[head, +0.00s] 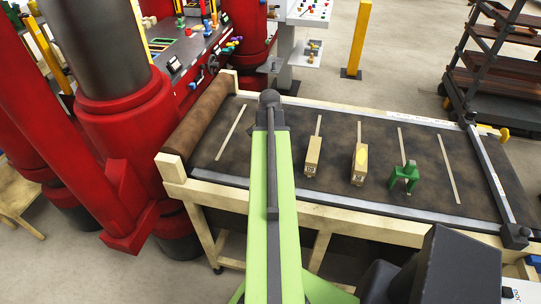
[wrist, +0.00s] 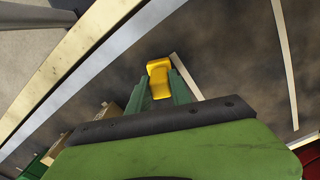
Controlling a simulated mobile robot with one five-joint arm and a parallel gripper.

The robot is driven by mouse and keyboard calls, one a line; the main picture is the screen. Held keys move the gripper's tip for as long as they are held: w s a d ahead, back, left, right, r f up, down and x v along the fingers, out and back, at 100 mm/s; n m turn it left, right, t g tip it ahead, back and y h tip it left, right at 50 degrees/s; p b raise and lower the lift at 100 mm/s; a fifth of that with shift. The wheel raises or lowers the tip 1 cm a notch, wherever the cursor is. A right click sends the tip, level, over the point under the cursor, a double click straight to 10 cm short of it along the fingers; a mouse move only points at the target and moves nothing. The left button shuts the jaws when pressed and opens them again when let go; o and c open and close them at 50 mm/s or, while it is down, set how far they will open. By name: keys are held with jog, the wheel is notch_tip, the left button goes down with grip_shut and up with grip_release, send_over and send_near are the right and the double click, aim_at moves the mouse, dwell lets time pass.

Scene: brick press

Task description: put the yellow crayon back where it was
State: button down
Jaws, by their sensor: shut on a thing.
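The yellow crayon (wrist: 160,79) is between the two green fingers of my gripper (wrist: 164,90) in the wrist view. It looks short and thick, with its far end just beyond the fingertips. My gripper is shut on it, above the dark table top (head: 230,163). I cannot tell whether the crayon touches the table. In the head view my green arm hides the gripper and the crayon.
Pale strips cross the table. Two tan blocks (head: 313,156) (head: 357,172) stand right of my arm; one has a yellow patch on it. A green bracket-like piece (head: 404,178) stands further right. A brown roller (head: 203,121) and red press (head: 125,135) are left.

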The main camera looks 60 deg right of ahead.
jog(key=shift+f, duration=0.25)
jog(key=c, duration=1.2)
grip_release()
jog(key=shift+r, duration=0.1)
jog(key=shift+o, duration=0.2)
jog(key=shift+r, duration=0.1)
notch_tip(320, 180, up, 12)
jog(key=p, duration=1.2)
